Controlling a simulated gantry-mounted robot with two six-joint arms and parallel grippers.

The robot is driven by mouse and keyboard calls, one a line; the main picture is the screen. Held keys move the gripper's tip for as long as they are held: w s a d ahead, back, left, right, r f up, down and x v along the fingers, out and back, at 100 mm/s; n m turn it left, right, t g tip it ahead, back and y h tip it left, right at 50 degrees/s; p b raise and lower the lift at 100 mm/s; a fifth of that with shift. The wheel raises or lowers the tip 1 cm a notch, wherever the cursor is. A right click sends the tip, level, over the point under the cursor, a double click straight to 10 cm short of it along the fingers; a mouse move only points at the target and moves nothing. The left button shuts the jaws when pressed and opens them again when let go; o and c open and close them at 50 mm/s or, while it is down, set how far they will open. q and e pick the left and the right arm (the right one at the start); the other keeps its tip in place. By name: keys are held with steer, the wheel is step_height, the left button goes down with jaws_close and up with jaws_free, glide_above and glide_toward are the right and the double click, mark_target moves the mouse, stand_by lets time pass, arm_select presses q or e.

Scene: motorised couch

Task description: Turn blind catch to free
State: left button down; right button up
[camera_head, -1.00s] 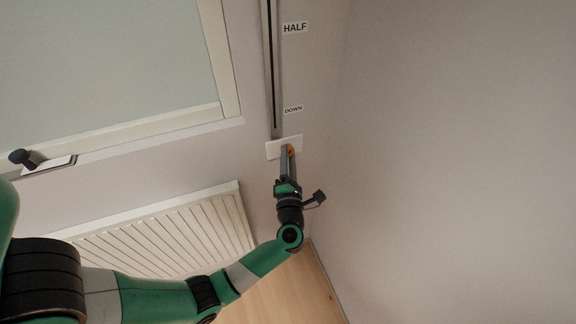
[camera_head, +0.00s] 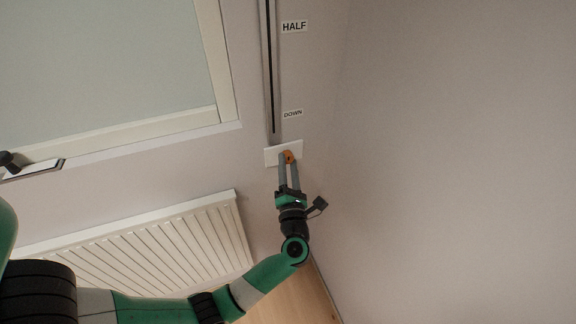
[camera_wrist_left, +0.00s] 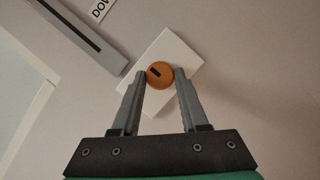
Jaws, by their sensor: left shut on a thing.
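The blind catch is an orange round knob (camera_wrist_left: 159,75) with a dark mark, on a white wall plate (camera_wrist_left: 188,62). In the head view the knob (camera_head: 289,156) and plate (camera_head: 271,157) sit just below the slotted rail. My left gripper (camera_wrist_left: 158,76) has one finger on each side of the knob and is shut on it; the gripper (camera_head: 288,158) also shows in the head view, reaching up from below. The dark mark lies at a slant in the wrist view. My right gripper is not in view.
A grey slotted rail (camera_head: 269,70) runs up the wall, with labels HALF (camera_head: 294,27) and DOWN (camera_head: 292,113) beside it. A window (camera_head: 100,70) with a dark handle and a white radiator (camera_head: 150,255) are at the left. The wall at the right is bare.

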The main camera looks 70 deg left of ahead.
arm_select(q)
steer(key=shift+c, duration=2.1)
jaws_free()
steer(key=shift+d, duration=0.1)
steer(key=shift+s+d, duration=0.1)
steer(key=shift+d, duration=0.25)
steer(key=p+v, duration=0.2)
steer(key=v, duration=0.8)
steer(key=shift+s+d+f, duration=0.2)
steer(key=shift+d, duration=0.1)
steer(key=shift+r, duration=0.1)
